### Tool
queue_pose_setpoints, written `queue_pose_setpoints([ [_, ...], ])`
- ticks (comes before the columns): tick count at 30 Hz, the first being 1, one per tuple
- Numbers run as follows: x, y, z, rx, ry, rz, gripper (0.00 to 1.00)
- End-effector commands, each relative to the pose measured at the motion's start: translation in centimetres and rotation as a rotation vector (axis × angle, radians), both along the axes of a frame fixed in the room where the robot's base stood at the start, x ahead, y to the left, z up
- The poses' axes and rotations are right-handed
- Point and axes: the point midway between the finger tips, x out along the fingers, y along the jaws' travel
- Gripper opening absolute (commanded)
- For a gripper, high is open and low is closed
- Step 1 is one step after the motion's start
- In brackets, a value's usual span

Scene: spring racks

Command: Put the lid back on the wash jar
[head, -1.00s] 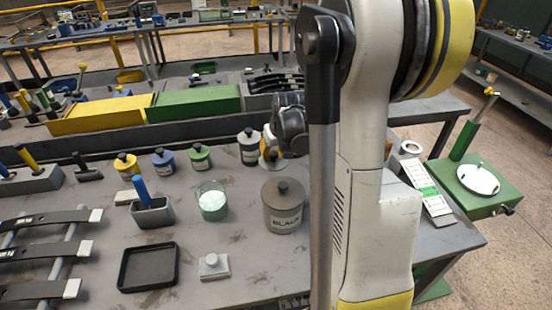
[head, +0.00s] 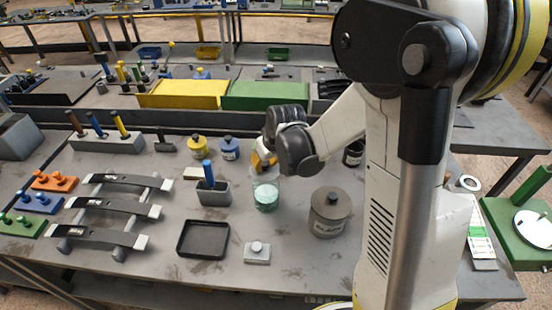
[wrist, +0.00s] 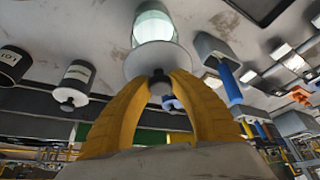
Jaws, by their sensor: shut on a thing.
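The wash jar (head: 266,197) is a clear glass jar with pale green-white contents, standing on the bench left of the large grey jar. It also shows just beyond the lid in the wrist view (wrist: 152,24). The lid (wrist: 148,61) is a grey disc with a small knob. My gripper (wrist: 158,85) is shut on the knob, its yellow fingers on either side. In the head view my gripper (head: 262,163) is right above the jar's mouth. The lid is mostly hidden there, and I cannot tell whether it touches the rim.
The lidded grey jar (head: 329,212) stands close on the right. A grey holder with a blue handle (head: 214,194) stands close on the left. A small grey block with a knob (head: 257,252) and a black tray (head: 203,239) are in front. Yellow and blue jars (head: 229,148) stand behind.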

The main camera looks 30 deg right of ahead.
Motion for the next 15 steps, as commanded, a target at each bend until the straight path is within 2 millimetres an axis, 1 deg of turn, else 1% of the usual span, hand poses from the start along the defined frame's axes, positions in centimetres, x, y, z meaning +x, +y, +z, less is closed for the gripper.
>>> queue_pose_setpoints([
  [8, 0.0, -0.1, -2.4, 0.0, 0.0, -0.001, 0.0],
  [15, 0.0, -0.1, -5.0, 0.0, 0.0, -0.002, 0.0],
])
